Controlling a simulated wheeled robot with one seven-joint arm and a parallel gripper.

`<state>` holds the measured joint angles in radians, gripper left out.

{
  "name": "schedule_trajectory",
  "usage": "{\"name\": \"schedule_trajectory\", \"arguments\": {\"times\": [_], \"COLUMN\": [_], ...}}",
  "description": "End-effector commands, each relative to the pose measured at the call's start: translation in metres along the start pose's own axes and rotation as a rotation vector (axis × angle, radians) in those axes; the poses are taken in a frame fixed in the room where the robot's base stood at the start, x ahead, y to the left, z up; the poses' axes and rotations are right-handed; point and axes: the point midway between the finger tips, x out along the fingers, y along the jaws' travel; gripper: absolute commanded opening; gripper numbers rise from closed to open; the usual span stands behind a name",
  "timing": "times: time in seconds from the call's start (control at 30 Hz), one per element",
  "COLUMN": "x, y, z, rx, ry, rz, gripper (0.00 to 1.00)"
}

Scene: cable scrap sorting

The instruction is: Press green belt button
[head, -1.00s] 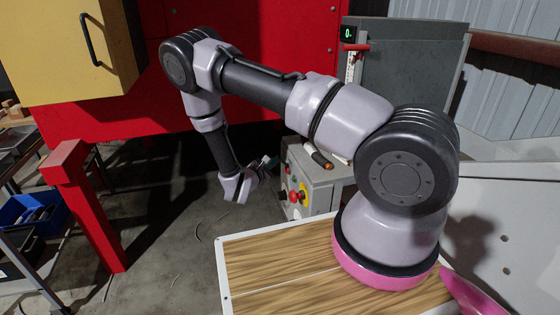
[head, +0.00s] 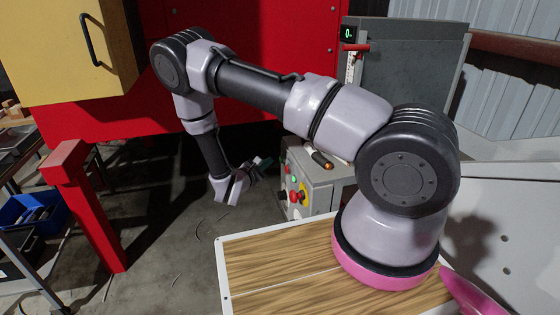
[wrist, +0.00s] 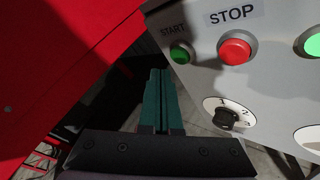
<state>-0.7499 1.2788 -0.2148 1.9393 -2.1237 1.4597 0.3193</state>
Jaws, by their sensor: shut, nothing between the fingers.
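A grey control box (head: 318,180) stands beyond the wooden worktop; its panel (wrist: 275,85) fills the right of the wrist view. A green button (wrist: 181,53) labelled START sits at its left edge, beside a red button (wrist: 235,48) labelled STOP. A brighter green round button or lamp (wrist: 313,43) is cut off at the right edge. My gripper (wrist: 159,75) is shut and empty, its teal fingertips left of and below the START button in the picture, apparently apart from it. In the head view, my gripper (head: 264,162) is just left of the box.
A black selector dial (wrist: 228,116) is below STOP. A red machine wall (wrist: 50,60) rises at the left of the wrist view. A dark handle with an orange end (head: 322,160) lies on top of the box. The floor (head: 180,245) below my gripper is open.

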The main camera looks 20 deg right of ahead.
Motion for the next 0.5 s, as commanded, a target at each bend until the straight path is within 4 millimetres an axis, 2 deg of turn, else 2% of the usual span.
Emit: {"name": "schedule_trajectory", "arguments": {"times": [0.3, 0.5], "x": [-0.023, -0.028], "y": [0.017, 0.02], "z": [-0.017, -0.021], "rx": [0.001, -0.001], "ry": [0.002, 0.001], "rz": [0.002, 0.0], "gripper": [0.0, 0.0]}}
